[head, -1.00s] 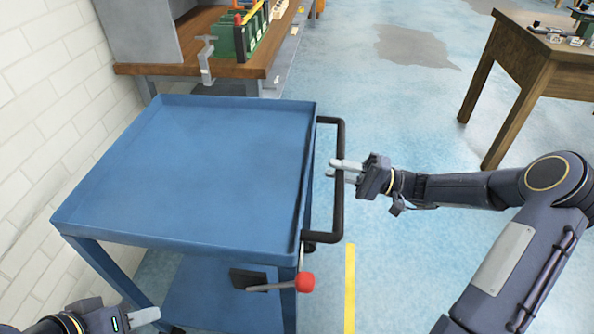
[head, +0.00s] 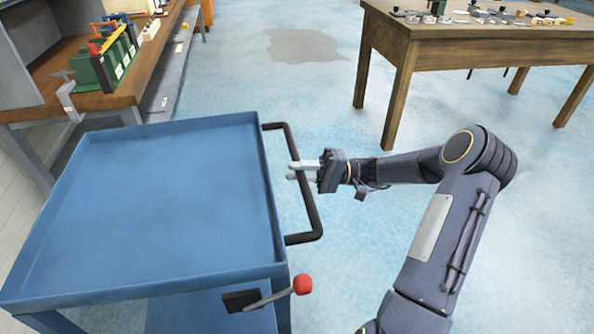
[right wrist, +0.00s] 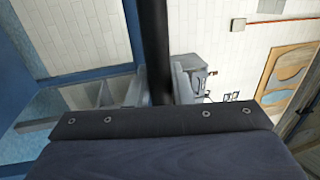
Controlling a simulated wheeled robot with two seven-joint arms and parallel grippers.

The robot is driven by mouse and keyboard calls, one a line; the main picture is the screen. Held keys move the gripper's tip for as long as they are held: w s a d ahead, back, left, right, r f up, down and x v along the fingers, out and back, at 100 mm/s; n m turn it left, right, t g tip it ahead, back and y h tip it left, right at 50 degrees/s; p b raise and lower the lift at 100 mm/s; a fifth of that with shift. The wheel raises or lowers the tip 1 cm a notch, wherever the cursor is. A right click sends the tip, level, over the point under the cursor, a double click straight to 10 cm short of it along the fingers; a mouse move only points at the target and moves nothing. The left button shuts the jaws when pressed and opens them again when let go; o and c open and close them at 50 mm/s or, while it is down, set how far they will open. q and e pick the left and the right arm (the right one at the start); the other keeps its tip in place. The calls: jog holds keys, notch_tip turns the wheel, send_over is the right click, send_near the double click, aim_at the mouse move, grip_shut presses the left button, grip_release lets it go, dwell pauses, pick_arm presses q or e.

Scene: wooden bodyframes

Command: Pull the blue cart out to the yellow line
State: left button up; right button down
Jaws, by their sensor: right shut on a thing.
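The blue cart (head: 150,200) fills the lower left of the head view, with a flat rimmed top and a lower shelf. Its black handle (head: 315,215) sticks out on its right side. My right gripper (head: 293,169) is shut on the handle's long bar, which also shows as a dark upright bar (right wrist: 155,45) between my two fingers in the right wrist view. A lever with a red knob (head: 302,285) is at the cart's near right corner. The yellow line is not visible now. My left gripper is out of view.
A wooden workbench (head: 110,100) with a grey vise (head: 67,97) and green boxes stands at the back left, close behind the cart. A wooden table (head: 440,45) with small parts stands at the back right. The blue floor between them is open.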

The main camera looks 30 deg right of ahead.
jog(key=c, duration=1.3)
grip_release()
jog(key=v, duration=0.7)
jog(key=shift+s+d+f, duration=0.15)
jog(key=shift+d, duration=0.2)
